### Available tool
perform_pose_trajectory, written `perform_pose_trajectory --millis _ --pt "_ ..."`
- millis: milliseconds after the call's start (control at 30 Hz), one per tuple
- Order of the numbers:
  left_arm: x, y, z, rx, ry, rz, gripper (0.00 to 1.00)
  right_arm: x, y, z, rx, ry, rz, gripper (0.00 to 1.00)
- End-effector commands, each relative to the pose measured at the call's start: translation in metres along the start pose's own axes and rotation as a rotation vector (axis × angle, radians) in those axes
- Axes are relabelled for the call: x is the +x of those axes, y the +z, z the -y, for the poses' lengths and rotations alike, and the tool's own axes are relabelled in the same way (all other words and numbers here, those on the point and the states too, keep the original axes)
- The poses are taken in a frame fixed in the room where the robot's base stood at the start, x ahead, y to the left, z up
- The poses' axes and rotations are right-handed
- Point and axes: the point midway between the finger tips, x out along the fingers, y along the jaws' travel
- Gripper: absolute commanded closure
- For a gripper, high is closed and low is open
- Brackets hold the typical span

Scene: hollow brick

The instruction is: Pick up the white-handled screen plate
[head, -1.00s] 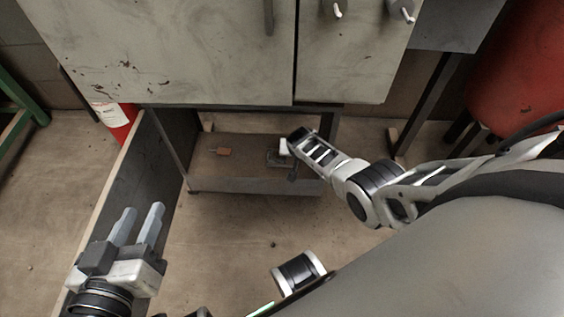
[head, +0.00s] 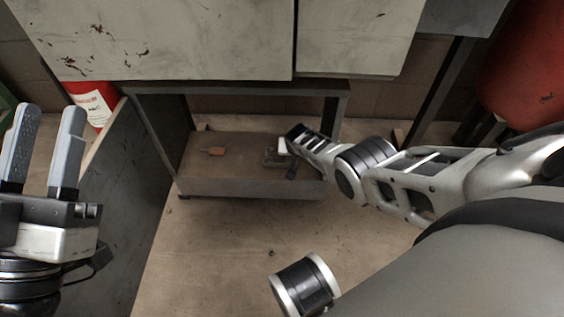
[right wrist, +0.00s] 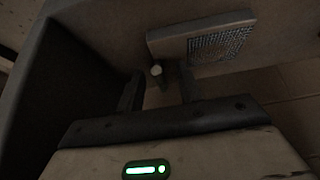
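In the right wrist view, a flat plate with a mesh screen (right wrist: 215,42) lies beyond my right gripper (right wrist: 160,88). A small pale round handle end (right wrist: 156,70) shows by the plate's left end, in line with the gap between the fingers. The fingers stand apart, one on each side, with no visible contact. My left gripper (head: 50,112) is open and empty at the far left.
A grey cabinet (head: 180,38) hangs over the shelf. A dark panel (head: 125,185) stands at left, with a red extinguisher (head: 93,103) behind. The floor in front is clear.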

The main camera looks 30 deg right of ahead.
Motion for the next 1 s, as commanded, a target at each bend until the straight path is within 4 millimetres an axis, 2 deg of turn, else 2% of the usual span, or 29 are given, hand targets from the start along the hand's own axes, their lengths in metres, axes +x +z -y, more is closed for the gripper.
perform_pose_trajectory --millis 133,333,367,467,500,933,1000 --pt "0.0014 -0.0080 -0.0019 0.057 0.020 -0.057 0.64 0.0040 -0.0007 0.0003 0.001 -0.001 -0.001 0.64" --pt "0.0019 -0.0093 -0.0019 0.059 0.020 -0.059 0.64 0.0032 -0.0010 0.0001 0.001 -0.001 -0.001 0.64" --pt "0.0019 -0.0093 -0.0019 0.059 0.020 -0.059 0.64 0.0032 -0.0009 0.0001 0.001 -0.001 -0.001 0.70" --pt "0.0018 -0.0091 -0.0018 0.058 0.020 -0.058 0.64 0.0032 -0.0008 0.0001 0.001 0.000 -0.001 0.98" --pt "0.0018 -0.0091 -0.0018 0.058 0.020 -0.058 0.64 0.0032 -0.0007 0.0001 0.001 0.000 0.000 1.00" --pt "0.0034 -0.0103 -0.0013 0.044 0.019 -0.045 0.64 -0.0005 -0.0033 0.0006 0.001 -0.002 -0.002 1.00" --pt "0.0029 -0.0056 0.0000 0.010 0.006 -0.008 0.64 -0.0041 -0.0054 0.0006 0.001 -0.002 -0.002 1.00"
